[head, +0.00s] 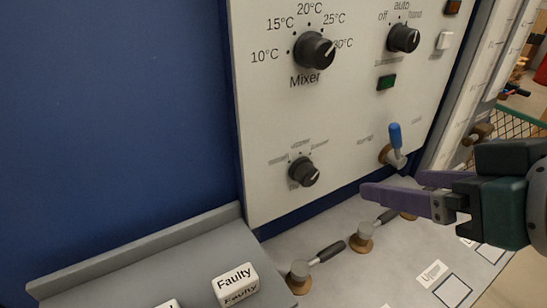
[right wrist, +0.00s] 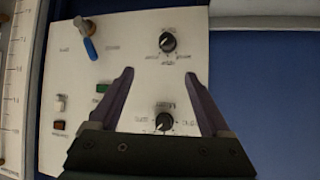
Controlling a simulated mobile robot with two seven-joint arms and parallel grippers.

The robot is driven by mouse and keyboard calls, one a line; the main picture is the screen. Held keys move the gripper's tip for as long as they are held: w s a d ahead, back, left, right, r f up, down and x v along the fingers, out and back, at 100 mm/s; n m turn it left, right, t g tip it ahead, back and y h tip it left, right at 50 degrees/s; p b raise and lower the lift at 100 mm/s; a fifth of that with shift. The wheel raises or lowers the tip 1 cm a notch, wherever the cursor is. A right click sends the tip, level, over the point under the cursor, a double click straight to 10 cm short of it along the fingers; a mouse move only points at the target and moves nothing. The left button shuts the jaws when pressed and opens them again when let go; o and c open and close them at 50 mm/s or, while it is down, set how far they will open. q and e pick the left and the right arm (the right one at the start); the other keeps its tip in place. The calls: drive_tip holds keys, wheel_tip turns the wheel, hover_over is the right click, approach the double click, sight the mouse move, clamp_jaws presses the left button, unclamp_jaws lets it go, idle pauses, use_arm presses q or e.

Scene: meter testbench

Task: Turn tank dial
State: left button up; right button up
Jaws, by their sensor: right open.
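The small black dial (head: 303,172) at the lower left of the white panel has a blurred label below it that seems to start with T; I take it as the tank dial. It also shows in the right wrist view (right wrist: 168,42), beyond the fingertips. My right gripper (head: 393,185) is open and empty, with purple fingers, to the right of this dial and below the blue lever. In the right wrist view its fingers (right wrist: 157,73) point towards the panel, apart from the dial. My left gripper is not in view.
The Mixer dial (head: 315,50) and an off/auto/hand dial (head: 404,38) sit higher on the panel. A blue-handled lever (head: 395,135) sticks out near my right gripper. Valve levers (head: 362,238) stand on the grey ledge below. A "Faulty" block (head: 235,284) lies at the lower left.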

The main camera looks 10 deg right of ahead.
sight(312, 179)
drive_tip(key=w+f+t+y+b, duration=0.25)
drive_tip(key=w+f+b, duration=0.35)
drive_tip(key=b, duration=0.6)
drive_tip(key=w+f+t+y+b, duration=0.2)
drive_tip(key=w+f+t+b, duration=0.15)
drive_tip(key=f+b, duration=0.7)
drive_tip(key=shift+n, duration=0.4)
drive_tip(key=w+a+r, duration=0.1)
drive_tip(key=w, duration=0.1)
drive_tip(key=w+a+b, duration=0.1)
drive_tip(key=w, duration=0.2)
drive_tip(key=w+a+r+b, duration=0.1)
drive_tip(key=w+a, duration=0.1)
drive_tip(key=w, duration=0.1)
drive_tip(key=shift+w+r, duration=0.1)
drive_tip(key=shift+r, duration=0.25)
drive_tip(key=c, duration=0.6)
clamp_jaws()
